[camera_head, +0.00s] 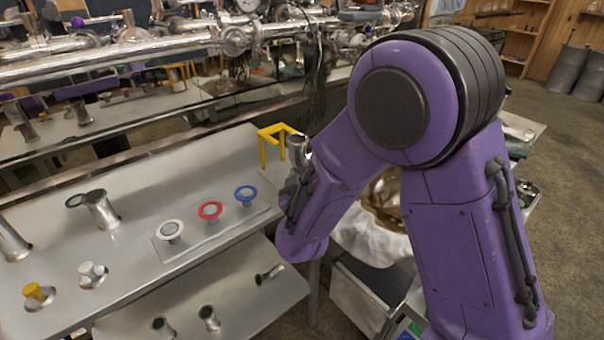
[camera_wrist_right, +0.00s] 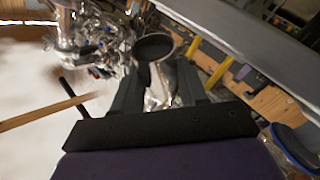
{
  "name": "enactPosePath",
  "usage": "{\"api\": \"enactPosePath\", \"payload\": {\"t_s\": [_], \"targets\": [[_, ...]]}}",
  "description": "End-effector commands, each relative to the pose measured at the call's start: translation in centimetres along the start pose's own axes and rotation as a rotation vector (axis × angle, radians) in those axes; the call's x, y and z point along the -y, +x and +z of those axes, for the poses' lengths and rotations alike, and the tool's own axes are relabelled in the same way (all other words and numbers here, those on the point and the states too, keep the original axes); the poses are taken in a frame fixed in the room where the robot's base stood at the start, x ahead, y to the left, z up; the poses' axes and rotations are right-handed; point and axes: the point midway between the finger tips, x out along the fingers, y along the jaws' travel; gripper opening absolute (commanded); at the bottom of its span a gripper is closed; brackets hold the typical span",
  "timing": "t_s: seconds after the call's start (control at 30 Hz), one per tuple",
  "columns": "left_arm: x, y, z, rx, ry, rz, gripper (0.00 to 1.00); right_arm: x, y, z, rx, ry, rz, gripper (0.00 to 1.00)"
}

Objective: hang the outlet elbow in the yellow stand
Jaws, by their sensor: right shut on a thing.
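The yellow stand (camera_head: 263,150) is a small square-sided frame at the far right end of the steel bench, and its posts also show at upper right in the right wrist view (camera_wrist_right: 219,72). My right gripper (camera_wrist_right: 160,88) is shut on the outlet elbow (camera_wrist_right: 154,48), a shiny metal pipe with a round dark open end facing the wrist camera. In the head view the elbow (camera_head: 297,146) stands up just right of the stand, held close to it. I cannot tell whether they touch. My purple forearm hides most of the right gripper there. My left gripper is out of view.
The steel bench (camera_head: 130,255) carries a plate with white, red (camera_head: 210,211) and blue (camera_head: 246,194) ringed ports. A metal pipe fitting (camera_head: 101,210) and a yellow knob (camera_head: 37,292) stand to the left. Large steel pipes (camera_head: 120,62) run behind.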

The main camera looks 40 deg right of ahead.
Motion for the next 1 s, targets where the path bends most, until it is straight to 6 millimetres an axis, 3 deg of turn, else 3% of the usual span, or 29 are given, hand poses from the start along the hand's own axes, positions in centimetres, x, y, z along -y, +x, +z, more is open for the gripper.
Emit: {"api": "enactPosePath", "payload": {"t_s": [1.0], "targets": [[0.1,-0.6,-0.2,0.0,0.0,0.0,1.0,1.3,1.9,-0.9,-0.001,0.0,0.001,0.0]]}}
